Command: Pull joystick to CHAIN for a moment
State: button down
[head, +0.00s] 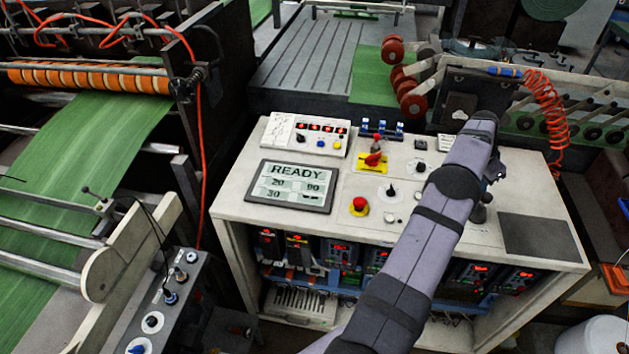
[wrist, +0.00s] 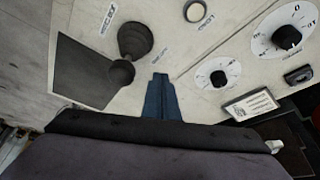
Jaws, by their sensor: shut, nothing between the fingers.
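The joystick, with a black ribbed boot (wrist: 134,40) and a round black knob (wrist: 121,72), stands on the cream console top in the wrist view. Its knob leans toward the lower left of that picture. In the head view, part of the joystick (head: 479,212) shows just right of my arm. My gripper (wrist: 161,77) has blue fingers, shut and empty, to the right of the knob with a visible gap between. In the head view my arm mostly hides the gripper. Small labels (wrist: 108,19) lie around the boot, too small to read surely.
A dark flat panel (wrist: 85,72) lies beside the joystick. Rotary dials (wrist: 218,77), a white button (wrist: 198,10) and a label plate (wrist: 250,104) are on the other side. A READY display (head: 291,185) and red emergency button (head: 359,205) stand farther left on the console.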

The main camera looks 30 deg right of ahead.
jog(key=shift+w+d+p, duration=0.25)
jog(key=shift+w+p, duration=0.05)
jog(key=shift+p, duration=0.4)
jog(key=shift+r, duration=0.1)
notch_tip(320, 180, up, 8)
jog(key=p, duration=0.5)
jog(key=shift+p, duration=0.4)
dwell(0.5)
